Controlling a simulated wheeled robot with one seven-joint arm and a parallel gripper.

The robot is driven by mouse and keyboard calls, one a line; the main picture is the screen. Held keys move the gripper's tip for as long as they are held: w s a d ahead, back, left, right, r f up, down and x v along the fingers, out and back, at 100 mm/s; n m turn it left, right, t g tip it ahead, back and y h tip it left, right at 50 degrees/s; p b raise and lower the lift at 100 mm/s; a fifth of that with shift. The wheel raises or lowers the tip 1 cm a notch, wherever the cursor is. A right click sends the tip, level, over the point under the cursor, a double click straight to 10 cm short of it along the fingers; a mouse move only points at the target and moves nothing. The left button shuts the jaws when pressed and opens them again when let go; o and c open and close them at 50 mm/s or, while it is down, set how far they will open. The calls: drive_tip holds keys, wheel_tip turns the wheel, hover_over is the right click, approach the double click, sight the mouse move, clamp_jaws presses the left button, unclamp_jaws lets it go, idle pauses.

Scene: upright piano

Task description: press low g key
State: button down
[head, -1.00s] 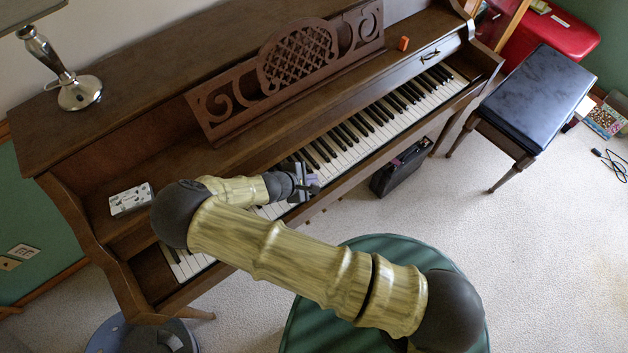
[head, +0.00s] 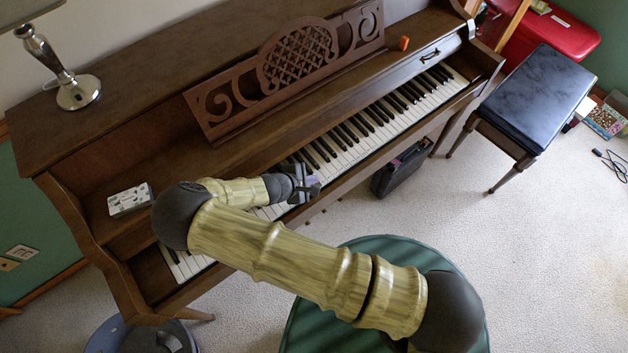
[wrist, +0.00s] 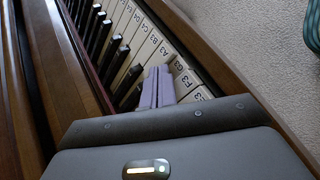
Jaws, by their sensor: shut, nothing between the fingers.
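The piano keyboard (head: 350,140) runs diagonally through the head view, with white and black keys. In the wrist view, white keys carry letter labels, among them an A3 key (wrist: 163,50). A key whose label seems to read G3 (wrist: 184,79) lies just right of my fingertips; its label is small and partly blurred. My gripper (head: 314,187) is over the keyboard's front part, left of its middle. In the wrist view, my gripper (wrist: 157,72) shows two purple fingers shut together, empty, over the white keys. Contact with a key cannot be told.
The brown piano case (head: 160,90) rises behind the keys, with a carved music stand (head: 290,65). A wooden front rail (wrist: 215,60) borders the keys. A black bench (head: 537,90) stands right. A dark case (head: 402,168) sits on the carpet below.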

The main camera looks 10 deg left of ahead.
drive_tip(key=shift+r+p, duration=0.75)
drive_tip(key=shift+r, duration=0.25)
wheel_tip(320, 180, up, 5)
drive_tip(key=p, duration=0.3)
drive_tip(key=shift+p, duration=0.3)
idle(0.4)
